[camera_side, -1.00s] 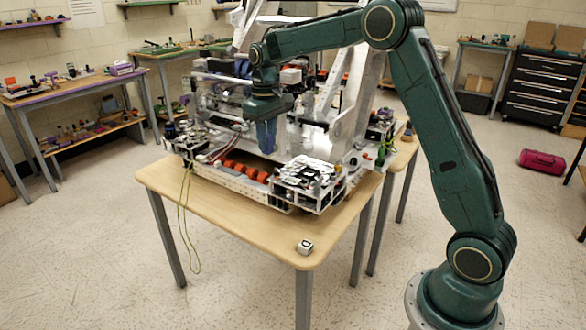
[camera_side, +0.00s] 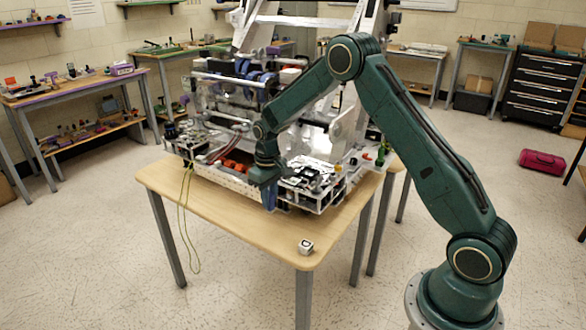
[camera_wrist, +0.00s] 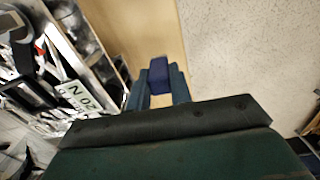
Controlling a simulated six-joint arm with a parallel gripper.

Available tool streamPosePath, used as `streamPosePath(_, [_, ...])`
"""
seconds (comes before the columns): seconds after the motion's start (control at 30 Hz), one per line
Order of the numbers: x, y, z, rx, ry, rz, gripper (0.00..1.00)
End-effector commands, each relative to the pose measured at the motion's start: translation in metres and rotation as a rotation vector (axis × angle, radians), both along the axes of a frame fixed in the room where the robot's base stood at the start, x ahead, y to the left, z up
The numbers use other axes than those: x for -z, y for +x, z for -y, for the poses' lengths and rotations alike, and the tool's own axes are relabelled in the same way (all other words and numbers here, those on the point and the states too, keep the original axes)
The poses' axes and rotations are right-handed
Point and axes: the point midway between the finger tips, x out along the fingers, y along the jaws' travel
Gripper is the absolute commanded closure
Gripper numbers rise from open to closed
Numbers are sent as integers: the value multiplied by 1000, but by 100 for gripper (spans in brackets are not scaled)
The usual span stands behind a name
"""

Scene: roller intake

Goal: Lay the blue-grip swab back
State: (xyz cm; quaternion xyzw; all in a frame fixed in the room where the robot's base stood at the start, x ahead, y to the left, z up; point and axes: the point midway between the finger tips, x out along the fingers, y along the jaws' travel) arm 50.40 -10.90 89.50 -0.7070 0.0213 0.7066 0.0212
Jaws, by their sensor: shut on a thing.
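My gripper (camera_side: 269,197) points down at the front edge of the roller machine (camera_side: 225,180), low over the front part of the wooden table (camera_side: 225,215). In the wrist view my gripper (camera_wrist: 158,92) is shut on a dark blue block, the grip of the blue-grip swab (camera_wrist: 158,72), held between its two fingers. The rest of the swab does not show in the wrist view. In the side view I cannot tell the swab from the bluish fingers. Bare table (camera_wrist: 135,35) lies beyond the fingertips.
A small white cube (camera_side: 306,246) sits near the table's front corner. A green-yellow cord (camera_side: 182,220) hangs off the table's left side. The front strip of the table is mostly clear.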

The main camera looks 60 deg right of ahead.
Motion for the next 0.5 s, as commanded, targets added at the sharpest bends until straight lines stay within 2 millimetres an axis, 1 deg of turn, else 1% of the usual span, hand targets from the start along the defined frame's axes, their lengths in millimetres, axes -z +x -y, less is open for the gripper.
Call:
streamPosePath(0.27, [7, 0, 0, 0, 0, -1, 100])
streamPosePath(0.5, [24, 0, 0, 0, 0, -2, 100])
